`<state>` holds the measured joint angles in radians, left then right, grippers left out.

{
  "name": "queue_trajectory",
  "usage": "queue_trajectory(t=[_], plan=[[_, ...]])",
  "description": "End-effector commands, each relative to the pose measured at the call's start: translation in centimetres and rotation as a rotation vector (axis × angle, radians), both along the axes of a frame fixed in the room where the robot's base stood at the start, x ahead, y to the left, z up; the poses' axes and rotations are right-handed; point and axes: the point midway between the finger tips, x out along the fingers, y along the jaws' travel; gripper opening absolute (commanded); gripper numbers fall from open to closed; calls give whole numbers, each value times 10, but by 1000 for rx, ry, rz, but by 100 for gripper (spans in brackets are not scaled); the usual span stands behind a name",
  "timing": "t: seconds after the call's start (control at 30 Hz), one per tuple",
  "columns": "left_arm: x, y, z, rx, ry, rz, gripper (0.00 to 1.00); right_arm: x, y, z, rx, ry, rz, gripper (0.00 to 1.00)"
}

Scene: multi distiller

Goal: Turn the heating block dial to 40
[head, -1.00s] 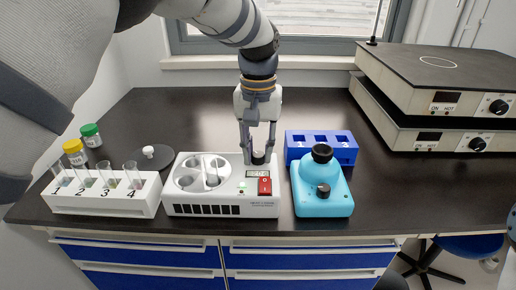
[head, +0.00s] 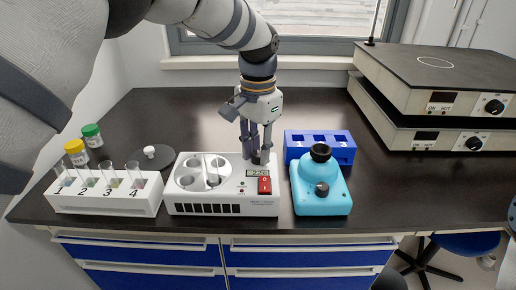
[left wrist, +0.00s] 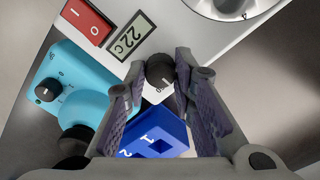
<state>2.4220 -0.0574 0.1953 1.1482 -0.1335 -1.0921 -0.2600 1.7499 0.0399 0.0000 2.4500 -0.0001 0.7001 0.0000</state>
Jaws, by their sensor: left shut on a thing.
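The white heating block (head: 222,208) stands on the bench with round wells on its left part. Its black dial (left wrist: 160,70) shows between my fingers in the left wrist view. My left gripper (head: 256,157) points down from above at the block's back right corner and is shut on the dial; it also shows in the left wrist view (left wrist: 160,84). The display (left wrist: 130,37) reads 22c in the left wrist view. A red switch (head: 265,185) sits in front of the display. The dial is largely hidden by the fingers in the head view. My right gripper is not in view.
A tube rack (head: 105,200) stands left of the block. A cyan bottle-like device (head: 320,196) and a blue rack (head: 345,153) stand close on the right. Two stacked hot plates (head: 440,85) are at the far right. Bench behind the block is clear.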

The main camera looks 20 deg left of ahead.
Motion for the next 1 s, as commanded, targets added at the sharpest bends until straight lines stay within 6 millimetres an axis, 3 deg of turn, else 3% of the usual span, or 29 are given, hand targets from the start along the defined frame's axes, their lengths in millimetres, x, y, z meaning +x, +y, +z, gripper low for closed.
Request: queue_trajectory(t=[0.5, 0.53, 0.6, 0.9, 1.0], plan=[[0, 1, 0, 2, -1, -18, 0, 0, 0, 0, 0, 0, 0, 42], [0, 1, 0, 2, -1, -18, 28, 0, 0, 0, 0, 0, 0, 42], [0, 1, 0, 1, 0, -18, 44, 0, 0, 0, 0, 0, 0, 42], [0, 0, 1, 1, 0, -18, 45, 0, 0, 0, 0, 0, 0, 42], [1, 0, 12, 0, -4, -18, 45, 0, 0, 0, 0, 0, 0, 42]])
